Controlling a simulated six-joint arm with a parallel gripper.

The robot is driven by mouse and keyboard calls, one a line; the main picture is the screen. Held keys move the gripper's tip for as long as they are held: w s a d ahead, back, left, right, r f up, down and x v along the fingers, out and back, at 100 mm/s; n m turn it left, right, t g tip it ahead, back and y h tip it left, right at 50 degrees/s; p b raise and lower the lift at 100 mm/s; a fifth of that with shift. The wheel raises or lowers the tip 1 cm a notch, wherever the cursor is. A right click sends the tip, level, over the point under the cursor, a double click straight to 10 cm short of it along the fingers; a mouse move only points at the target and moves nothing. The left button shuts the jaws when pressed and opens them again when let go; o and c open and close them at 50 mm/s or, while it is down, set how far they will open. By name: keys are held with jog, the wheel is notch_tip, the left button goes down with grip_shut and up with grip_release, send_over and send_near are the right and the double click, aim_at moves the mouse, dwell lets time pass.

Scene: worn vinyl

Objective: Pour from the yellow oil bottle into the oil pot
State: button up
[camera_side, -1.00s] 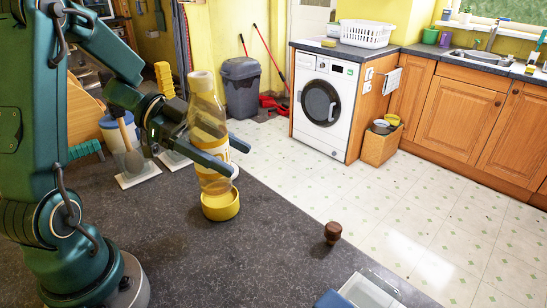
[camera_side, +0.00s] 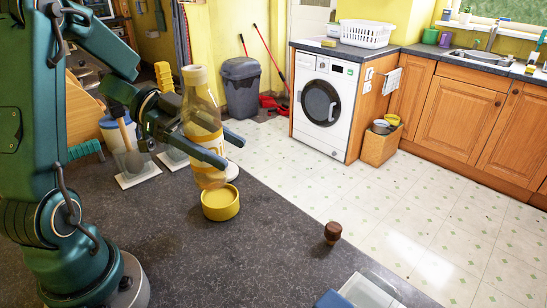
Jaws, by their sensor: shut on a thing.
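The oil bottle (camera_side: 199,98) is clear with a yellowish tint, a pale cap and a yellow band. My gripper (camera_side: 229,150) is shut on its middle, with one finger in front and the other behind. The bottle is roughly upright, with a slight tilt, its base just above and behind a low round yellow dish (camera_side: 221,204). The dish stands on the dark worktop, open at the top, with a yellow inside. I cannot tell for sure whether this dish is the oil pot.
A white and blue container (camera_side: 112,134) with utensils and white pads stands at the left, near my arm. A small brown wooden piece (camera_side: 332,233) stands near the worktop's right edge. A clear tray (camera_side: 367,290) is at the front.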

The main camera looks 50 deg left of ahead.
aim_at(215, 132)
jog(key=shift+d+r+m+g, duration=0.4)
jog(key=shift+d+r, duration=0.75)
jog(key=shift+r, duration=0.05)
jog(key=w+a+r+n+t+y, duration=0.2)
jog(key=w+r+n+t+y, duration=0.1)
jog(key=r+n+t+y, duration=0.6)
jog(key=shift+s+d+f+m+g+h, duration=0.7)
jog(key=shift+d+f+g+h, duration=1.5)
jog(key=shift+d, duration=4.75)
jog(key=a+f+n+t+y, duration=0.2)
jog(key=a+n+y, duration=0.3)
jog(key=a+y, duration=0.2)
jog(key=shift+w+a+f+n+t+y, duration=0.3)
jog(key=shift+a+t, duration=0.1)
jog(key=shift+a, duration=0.05)
jog(key=shift+a+g, duration=0.1)
jog(key=shift+g, duration=0.2)
